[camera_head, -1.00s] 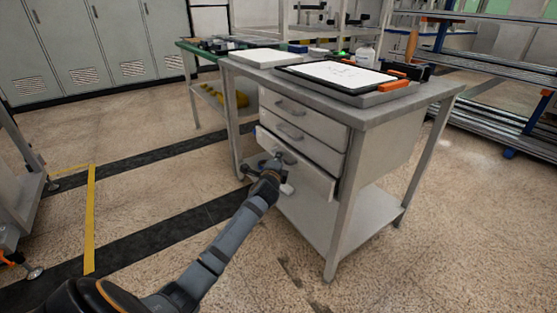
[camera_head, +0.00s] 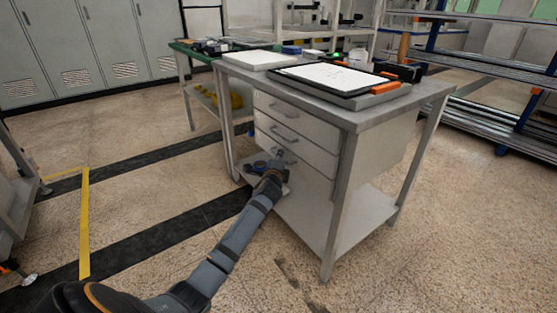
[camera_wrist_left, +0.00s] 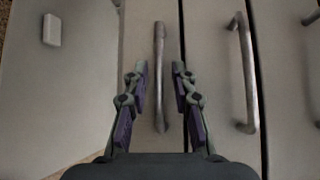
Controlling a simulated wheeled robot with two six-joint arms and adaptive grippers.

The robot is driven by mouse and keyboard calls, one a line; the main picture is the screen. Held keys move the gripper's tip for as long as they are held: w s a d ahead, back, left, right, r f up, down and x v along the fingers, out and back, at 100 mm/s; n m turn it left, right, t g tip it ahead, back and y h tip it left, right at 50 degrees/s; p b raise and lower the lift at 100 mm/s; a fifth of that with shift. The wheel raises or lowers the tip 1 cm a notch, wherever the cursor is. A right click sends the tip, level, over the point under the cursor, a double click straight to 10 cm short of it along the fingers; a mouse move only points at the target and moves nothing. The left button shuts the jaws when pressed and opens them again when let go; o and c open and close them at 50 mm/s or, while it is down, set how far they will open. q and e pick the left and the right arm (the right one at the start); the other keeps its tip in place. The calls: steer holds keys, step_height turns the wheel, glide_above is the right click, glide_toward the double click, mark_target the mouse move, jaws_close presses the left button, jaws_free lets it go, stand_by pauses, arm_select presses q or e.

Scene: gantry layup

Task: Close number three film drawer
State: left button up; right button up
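The desk cabinet has three stacked drawers. The third drawer (camera_head: 310,178), the lowest, now looks about level with the second drawer (camera_head: 310,148) and the top drawer (camera_head: 310,122). My left gripper (camera_head: 275,160) is at its front and hides part of it. In the left wrist view the third drawer's bar handle (camera_wrist_left: 160,75) stands between the two spread fingers of my left gripper (camera_wrist_left: 160,82). The fingers are apart from the bar. Whether the fingertips touch the drawer face is hard to tell. My right gripper is not in view.
The grey desk (camera_head: 345,108) carries a clipboard-like board (camera_head: 330,76) and a white slab (camera_head: 260,60). A lower shelf (camera_head: 345,225) sits beneath. Below the drawers, a pale panel (camera_wrist_left: 60,90) bears a small white block (camera_wrist_left: 51,30). Open floor lies in front.

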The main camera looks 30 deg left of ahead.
arm_select(q)
steer(key=v, duration=1.2)
stand_by(0.3)
